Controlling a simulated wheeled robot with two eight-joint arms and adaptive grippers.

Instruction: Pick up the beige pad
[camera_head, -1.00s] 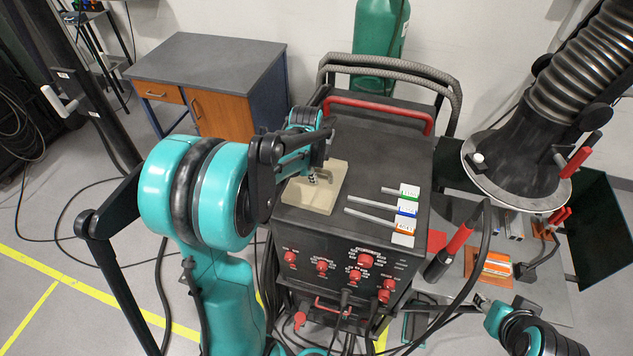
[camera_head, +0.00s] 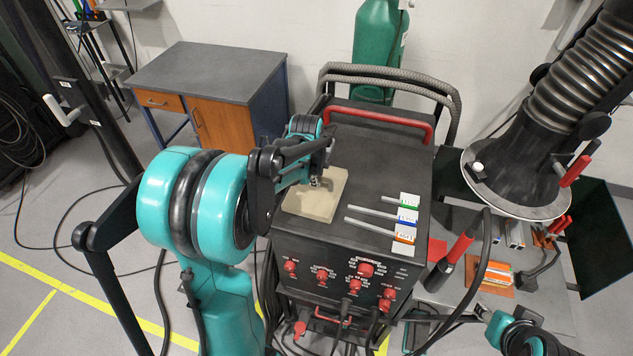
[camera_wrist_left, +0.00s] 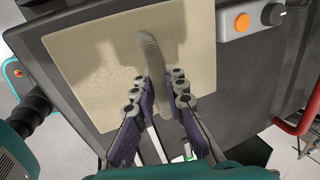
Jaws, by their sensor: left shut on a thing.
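The beige pad (camera_head: 318,206) is a flat square plate on the left part of the black machine's top. It also shows in the left wrist view (camera_wrist_left: 88,52), with a grey bar-like handle (camera_wrist_left: 151,52) standing on its face. My left gripper (camera_head: 315,182) is over the pad, its fingers (camera_wrist_left: 157,84) closed on either side of the handle. The pad looks flat on the machine; I cannot tell any gap under it. My right gripper (camera_head: 484,312) is at the lower right, small and partly cut off, its jaws unclear.
Three grey sticks with green, blue and orange labels (camera_head: 403,217) lie right of the pad on the black machine (camera_head: 375,165). A red handle (camera_head: 380,119) runs along its back. A large hose with a black hood (camera_head: 518,170) stands at right.

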